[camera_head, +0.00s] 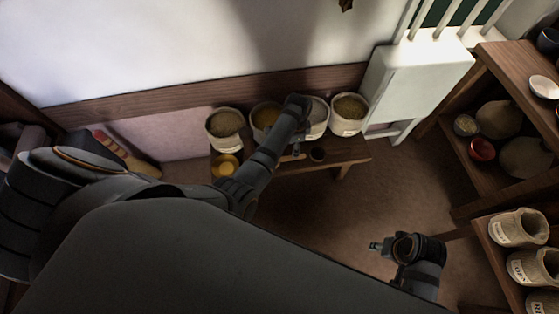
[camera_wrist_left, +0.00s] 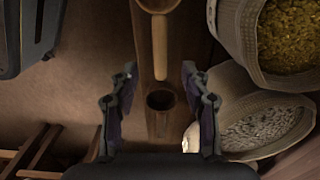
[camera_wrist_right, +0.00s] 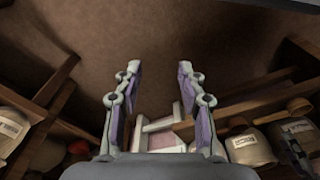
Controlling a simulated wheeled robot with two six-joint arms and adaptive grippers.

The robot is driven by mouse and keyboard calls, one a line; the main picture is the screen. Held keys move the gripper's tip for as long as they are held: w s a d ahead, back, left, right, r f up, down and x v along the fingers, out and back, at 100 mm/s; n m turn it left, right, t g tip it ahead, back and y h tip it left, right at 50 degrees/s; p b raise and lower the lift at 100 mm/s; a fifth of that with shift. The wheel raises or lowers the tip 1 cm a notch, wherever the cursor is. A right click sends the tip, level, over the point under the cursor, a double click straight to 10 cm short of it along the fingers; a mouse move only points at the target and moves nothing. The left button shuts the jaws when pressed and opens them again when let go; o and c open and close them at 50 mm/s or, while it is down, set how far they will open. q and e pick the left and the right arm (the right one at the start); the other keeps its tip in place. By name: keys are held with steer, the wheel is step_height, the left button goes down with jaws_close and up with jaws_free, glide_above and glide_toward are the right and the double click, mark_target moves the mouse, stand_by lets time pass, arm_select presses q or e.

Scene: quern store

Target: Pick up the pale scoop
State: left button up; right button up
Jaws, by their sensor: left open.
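The pale wooden scoop (camera_wrist_left: 159,45) lies on the narrow bench (camera_wrist_left: 163,125) in the left wrist view. Its bowl is at the top edge, partly cut off, and its handle points down toward a dark round cup (camera_wrist_left: 160,98). My left gripper (camera_wrist_left: 159,70) is open, with one finger on each side of the handle's line in this view; the handle is not clasped. My right gripper (camera_wrist_right: 158,68) is open and empty, out over the floor (camera_head: 376,246).
Several sacks of grain (camera_head: 225,125) stand along the bench's back by the wall, close to my left gripper. The middle floor is clear.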

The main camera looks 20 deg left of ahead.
mark_target(285, 160)
arm_select(q)
step_height(285, 160, down, 3)
steer(key=shift+b, duration=0.55)
steer(key=shift+f, duration=0.2)
step_height(285, 160, down, 5)
steer(key=b, duration=0.3)
steer(key=shift+f, duration=0.1)
arm_select(e)
steer(key=a+f+t, duration=0.1)
steer(key=f, duration=0.1)
steer(key=w+a+f+t+y, duration=0.1)
steer(key=shift+a+f, duration=0.15)
steer(key=shift+f, duration=0.2)
arm_select(q)
jaws_close()
